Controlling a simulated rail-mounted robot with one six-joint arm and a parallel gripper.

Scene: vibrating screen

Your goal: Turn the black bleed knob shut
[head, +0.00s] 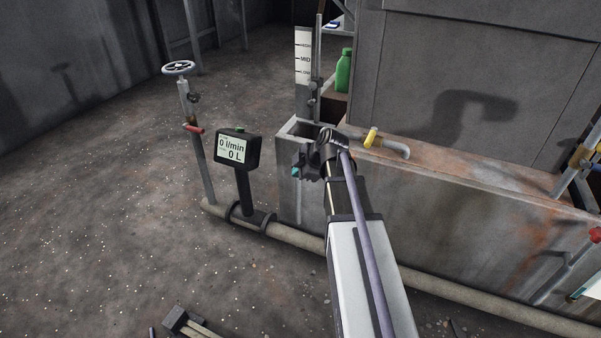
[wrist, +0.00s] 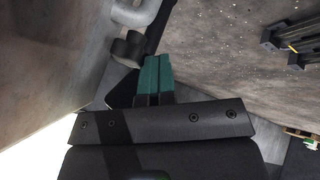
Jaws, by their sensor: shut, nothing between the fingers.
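A dark knob-like cylinder (wrist: 128,48), which appears to be the black bleed knob, sits below a grey pipe elbow (wrist: 135,12) in the wrist view. Its turn position cannot be read. My gripper (wrist: 152,62) has its two green fingers pressed together, with nothing between them. The fingertips are close beside the dark cylinder, to its lower right in the picture; whether they touch cannot be told. In the head view, my gripper (head: 294,171) is at the left end of the grey tank, and I cannot make out the knob there.
A digital meter (head: 238,150) left of the tank reads 0 l/min and 0 L. A pipe (head: 300,238) runs along the floor; open floor lies left.

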